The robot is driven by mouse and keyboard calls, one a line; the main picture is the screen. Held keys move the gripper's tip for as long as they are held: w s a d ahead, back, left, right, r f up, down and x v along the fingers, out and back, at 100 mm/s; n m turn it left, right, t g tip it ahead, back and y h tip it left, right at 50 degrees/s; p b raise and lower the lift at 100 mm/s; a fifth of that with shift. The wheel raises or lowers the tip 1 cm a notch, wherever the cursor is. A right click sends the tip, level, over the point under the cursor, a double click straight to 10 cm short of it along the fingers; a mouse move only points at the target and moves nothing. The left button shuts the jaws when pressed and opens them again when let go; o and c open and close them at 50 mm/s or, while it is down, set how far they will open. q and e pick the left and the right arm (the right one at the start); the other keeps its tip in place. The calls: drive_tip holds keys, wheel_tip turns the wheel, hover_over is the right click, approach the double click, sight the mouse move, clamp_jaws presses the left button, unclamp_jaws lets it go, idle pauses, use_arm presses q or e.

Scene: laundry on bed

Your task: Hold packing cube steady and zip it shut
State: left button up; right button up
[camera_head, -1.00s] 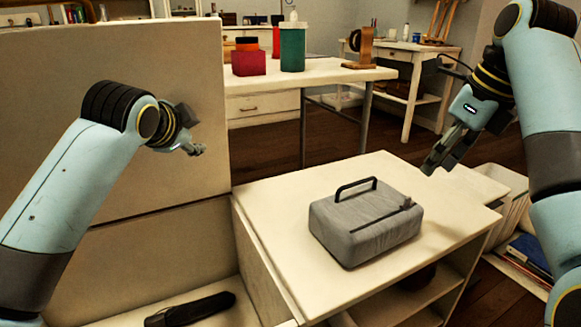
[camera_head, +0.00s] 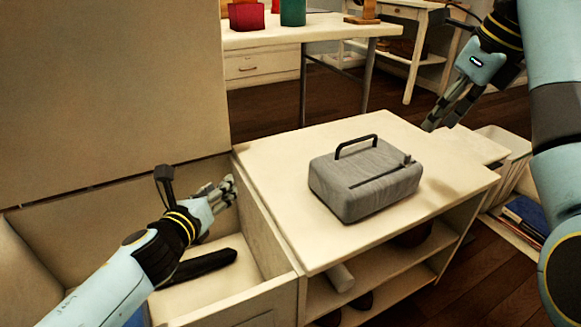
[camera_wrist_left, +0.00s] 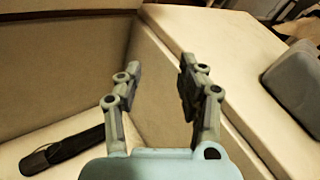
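The grey packing cube (camera_head: 350,195) sits on the cream cabinet top in the head view, with a black handle (camera_head: 356,145) standing at its back edge. A dark zip line runs along its top to a small pull (camera_head: 407,160) at the right end. The cube also shows at the right edge of the left wrist view (camera_wrist_left: 295,80). My left gripper (camera_head: 226,188) is left of the cabinet, apart from the cube; its fingers are spread and empty in the left wrist view (camera_wrist_left: 160,75). My right gripper (camera_head: 432,124) is above and right of the cube, touching nothing; its finger gap is unclear.
A black elongated item (camera_head: 205,266) lies in the cream bin below my left gripper. The cabinet's side wall (camera_head: 262,215) stands between that gripper and the cube. The cabinet top (camera_head: 285,160) is clear around the cube. A white bin (camera_head: 505,150) stands at right.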

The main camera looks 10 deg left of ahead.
sight(337, 149)
use_arm(q)
drive_tip(key=d+r+m+h, duration=0.1)
drive_tip(key=d+r+h, duration=0.1)
drive_tip(key=d+r+m+h, duration=0.2)
drive_tip(key=d, duration=0.1)
drive_tip(key=w+d+r+m+t+h, duration=0.1)
drive_tip(key=d+r+m, duration=0.1)
drive_tip(key=d, duration=0.1)
drive_tip(key=shift+w+d+h, duration=0.1)
drive_tip(key=shift+d+h, duration=0.15)
drive_tip(key=shift+h, duration=0.15)
drive_tip(key=s+d+r+m+g+h, duration=0.2)
drive_tip(key=d+r+m+g+h, duration=0.1)
drive_tip(key=d+m+h, duration=0.35)
drive_tip(key=shift+n+y, duration=0.35)
drive_tip(key=shift+y, duration=0.1)
drive_tip(key=x, duration=1.1)
drive_tip(key=shift+s+d, duration=0.15)
drive_tip(key=shift+d, duration=0.25)
drive_tip(key=shift+c, duration=0.4)
clamp_jaws()
